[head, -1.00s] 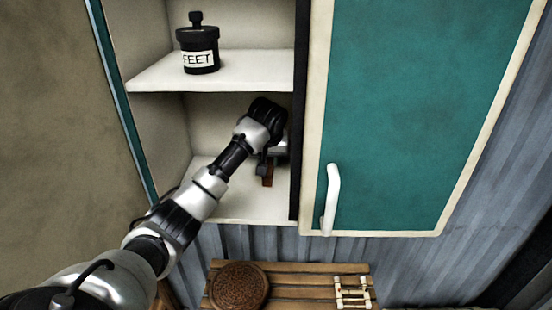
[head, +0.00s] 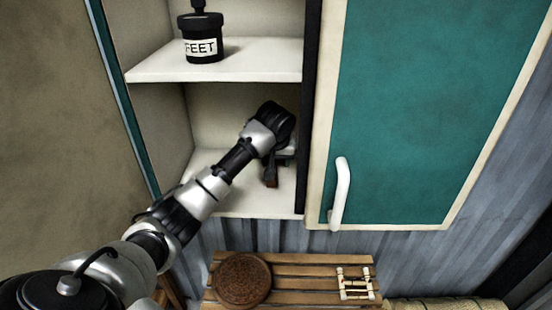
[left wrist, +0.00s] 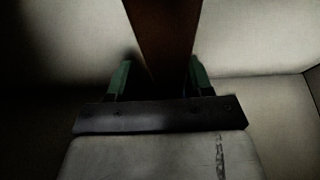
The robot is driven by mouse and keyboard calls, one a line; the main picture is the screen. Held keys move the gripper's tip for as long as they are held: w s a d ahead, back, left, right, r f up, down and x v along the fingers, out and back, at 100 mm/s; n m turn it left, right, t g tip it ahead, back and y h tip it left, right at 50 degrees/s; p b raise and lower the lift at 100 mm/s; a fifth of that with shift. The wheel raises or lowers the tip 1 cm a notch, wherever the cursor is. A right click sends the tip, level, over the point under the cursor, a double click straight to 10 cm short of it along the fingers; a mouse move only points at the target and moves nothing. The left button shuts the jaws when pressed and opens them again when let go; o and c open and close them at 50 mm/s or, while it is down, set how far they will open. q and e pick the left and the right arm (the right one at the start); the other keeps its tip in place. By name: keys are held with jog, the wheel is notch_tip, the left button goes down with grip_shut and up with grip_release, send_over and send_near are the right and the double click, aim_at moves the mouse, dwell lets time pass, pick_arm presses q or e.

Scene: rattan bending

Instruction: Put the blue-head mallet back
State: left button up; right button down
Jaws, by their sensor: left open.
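My left gripper (head: 273,165) is inside the cabinet's lower compartment, just above the shelf board (head: 240,202) near its right side. Its jaws are open. In the left wrist view, a brown wooden bar (left wrist: 162,35), apparently the mallet's handle, runs up between the two green fingers (left wrist: 160,80), with small gaps beside it. In the head view, a small brown piece (head: 271,183) shows just below the fingers. I see no blue head in either view; my gripper may hide it. My right gripper is not in view.
A teal door (head: 430,110) with a white handle (head: 341,192) is right of the opening. Below, a slatted wooden bench (head: 305,272) holds a round woven piece (head: 241,280) and a small pale frame (head: 355,283).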

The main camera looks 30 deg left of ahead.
pick_arm(q)
jog(key=shift+a, duration=0.15)
jog(key=shift+r, duration=0.2)
jog(key=b+v, duration=0.2)
jog(key=v, duration=0.4)
jog(key=shift+s+r+b, duration=0.15)
jog(key=shift+r+b, duration=0.05)
jog(key=shift+b, duration=0.2)
jog(key=shift+s+r, duration=0.1)
jog(key=shift+r, duration=0.25)
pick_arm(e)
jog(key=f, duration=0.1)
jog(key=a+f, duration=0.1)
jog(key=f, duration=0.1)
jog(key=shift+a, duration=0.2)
pick_arm(q)
jog(key=shift+d, duration=0.25)
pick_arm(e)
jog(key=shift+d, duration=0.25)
